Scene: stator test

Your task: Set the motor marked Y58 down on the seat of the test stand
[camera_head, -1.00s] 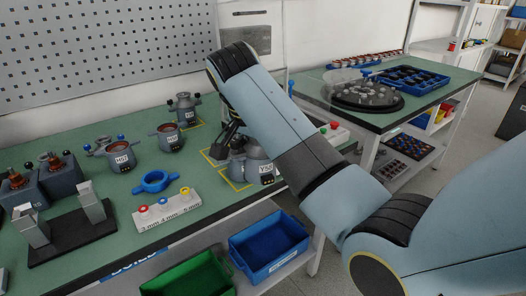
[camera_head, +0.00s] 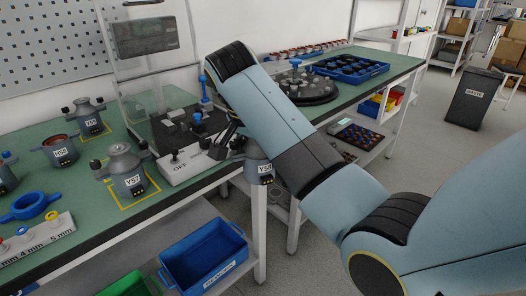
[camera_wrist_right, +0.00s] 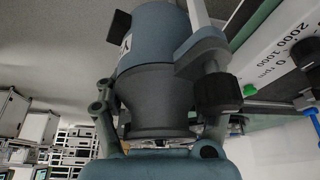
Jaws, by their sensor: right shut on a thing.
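A grey motor (camera_head: 259,169) with a white label, which seems to read Y58, hangs upright in my right gripper (camera_head: 236,144). The gripper is shut around its upper part, and the motor is just off the bench's front edge, right of the test stand. In the right wrist view the motor body (camera_wrist_right: 155,60) is between the fingers (camera_wrist_right: 160,100), its label mostly cut off. The test stand (camera_head: 177,132) has a clear shield, a blue-topped lever (camera_head: 204,84) and a white OFF panel (camera_head: 187,166). Its seat is not clearly visible behind my gripper. My left gripper is out of view.
Another motor, marked Y57 (camera_head: 127,182), stands in a yellow square left of the panel. More motors (camera_head: 61,152) and a blue ring (camera_head: 36,205) are further left. A blue bin (camera_head: 205,262) is below the bench. A round dark turntable (camera_head: 303,91) stands behind my arm.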

